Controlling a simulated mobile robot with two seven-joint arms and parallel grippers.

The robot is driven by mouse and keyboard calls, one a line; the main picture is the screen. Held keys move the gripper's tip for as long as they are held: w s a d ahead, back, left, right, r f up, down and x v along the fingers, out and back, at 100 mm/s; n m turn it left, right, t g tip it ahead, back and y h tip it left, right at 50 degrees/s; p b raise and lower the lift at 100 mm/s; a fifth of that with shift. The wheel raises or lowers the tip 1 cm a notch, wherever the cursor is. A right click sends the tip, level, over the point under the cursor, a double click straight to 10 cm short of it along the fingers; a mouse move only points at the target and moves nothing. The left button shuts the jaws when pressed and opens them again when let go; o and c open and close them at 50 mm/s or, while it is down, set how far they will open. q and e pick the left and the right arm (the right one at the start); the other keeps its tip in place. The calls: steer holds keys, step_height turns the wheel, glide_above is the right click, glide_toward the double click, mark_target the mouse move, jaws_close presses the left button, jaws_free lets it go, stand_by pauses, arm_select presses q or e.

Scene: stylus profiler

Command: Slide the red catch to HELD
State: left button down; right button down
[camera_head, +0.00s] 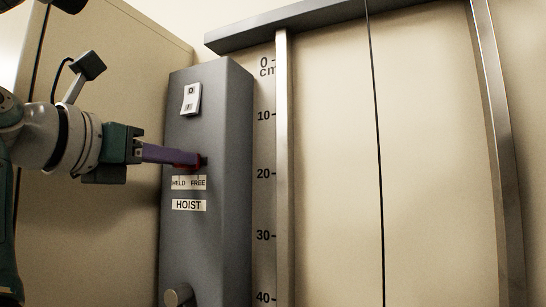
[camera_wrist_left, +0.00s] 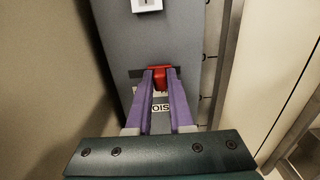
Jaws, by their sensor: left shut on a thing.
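The red catch (camera_wrist_left: 159,77) sits in a dark horizontal slot on the grey hoist box (camera_head: 235,180). In the head view a bit of the red catch (camera_head: 192,166) shows above the HELD and FREE labels (camera_head: 189,183), mostly hidden by the fingers. My left gripper (camera_head: 195,157) has its purple fingers at the catch. In the left wrist view the fingertips (camera_wrist_left: 160,74) are on both sides of the catch, shut on it. The dark slot end shows to the right of the fingers in the head view. My right gripper is not in view.
A white rocker switch (camera_head: 191,99) is above the catch, and a HOIST label (camera_head: 189,205) is below the HELD and FREE labels. A round knob (camera_head: 178,296) sticks out lower down. A centimetre scale (camera_head: 264,174) and metal-edged panels stand to the right.

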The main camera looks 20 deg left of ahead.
arm_select(q)
steer(key=a, duration=0.3)
steer(key=shift+w+a, duration=0.1)
steer(key=shift+w, duration=0.05)
steer(key=c, duration=1)
jaws_free()
steer(key=shift+f, duration=0.1)
steer(key=shift+o, duration=0.9)
steer(key=shift+a+p, duration=0.1)
steer(key=shift+p, duration=0.2)
steer(key=s+p, duration=0.1)
steer(key=s, duration=0.3)
steer(key=s+p, duration=0.2)
steer(key=s, duration=0.3)
steer(key=shift+a+r, duration=0.2)
steer(key=shift+s+f, duration=0.1)
steer(key=shift+s, duration=0.4)
